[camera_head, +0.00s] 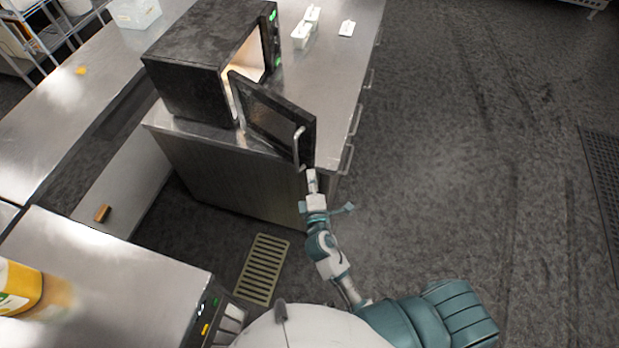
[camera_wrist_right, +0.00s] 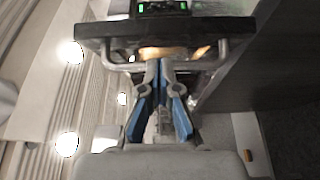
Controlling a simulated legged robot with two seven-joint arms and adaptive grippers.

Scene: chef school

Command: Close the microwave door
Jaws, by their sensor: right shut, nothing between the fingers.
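The black microwave (camera_head: 190,66) stands on the steel counter, with its lit interior showing through the opening. Its door (camera_head: 268,117) is swung open toward me and has a metal handle (camera_head: 299,146) near its free edge. My right gripper (camera_head: 311,178) is at the lower free edge of the door, close to the handle; I cannot tell whether it touches. In the right wrist view, the gripper (camera_wrist_right: 160,66) has its fingers together and empty, just in front of the handle bar (camera_wrist_right: 112,66). The microwave's green display (camera_wrist_right: 162,7) shows beyond. My left gripper is not in view.
The steel counter (camera_head: 330,70) holds small white containers (camera_head: 302,34) to the right of the microwave. A floor grate (camera_head: 263,268) lies in front of the counter. A yellow bottle (camera_head: 18,287) stands on the near left counter.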

